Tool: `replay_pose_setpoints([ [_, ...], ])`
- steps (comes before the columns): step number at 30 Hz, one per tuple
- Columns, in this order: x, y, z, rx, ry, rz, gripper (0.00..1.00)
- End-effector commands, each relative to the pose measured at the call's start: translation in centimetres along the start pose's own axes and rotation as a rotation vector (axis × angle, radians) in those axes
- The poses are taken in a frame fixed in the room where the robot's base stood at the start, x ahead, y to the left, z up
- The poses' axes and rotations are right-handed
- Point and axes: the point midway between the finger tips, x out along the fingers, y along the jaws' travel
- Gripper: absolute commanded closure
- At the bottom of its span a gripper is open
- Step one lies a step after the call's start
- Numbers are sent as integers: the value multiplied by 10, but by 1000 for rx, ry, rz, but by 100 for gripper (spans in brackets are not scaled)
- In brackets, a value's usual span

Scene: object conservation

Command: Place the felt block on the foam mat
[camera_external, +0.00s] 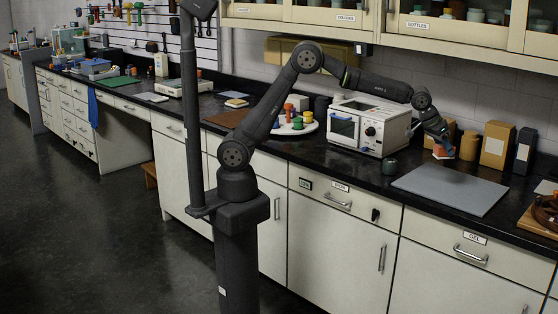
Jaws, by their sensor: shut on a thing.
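My gripper (441,145) points down over the right part of the counter, behind the far edge of a flat grey mat (450,188), which I take to be the foam mat. The mat lies flat and its top looks bare. My gripper is shut on a small block (443,153) that shows orange-red with some blue beside it, which I take to be the felt block. The fingers hide part of it. I cannot tell its exact height above the counter.
An orange-brown container (470,145), a tan box (495,144) and a dark box (525,151) stand right of my gripper. A wooden board (540,220) lies at far right.

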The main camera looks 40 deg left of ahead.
Motion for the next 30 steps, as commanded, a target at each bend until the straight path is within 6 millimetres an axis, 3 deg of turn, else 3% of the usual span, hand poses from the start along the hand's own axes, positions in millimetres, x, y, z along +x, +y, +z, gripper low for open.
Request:
replay_pose_setpoints([
  [1,6,29,6,22,-4,11,77],
  [6,17,93,22,59,-8,33,77],
  [12,22,128,32,79,-9,45,77],
  [17,39,120,28,79,-12,44,77],
  [24,86,79,7,78,-12,43,77],
  [30,114,56,-6,80,-11,45,77],
])
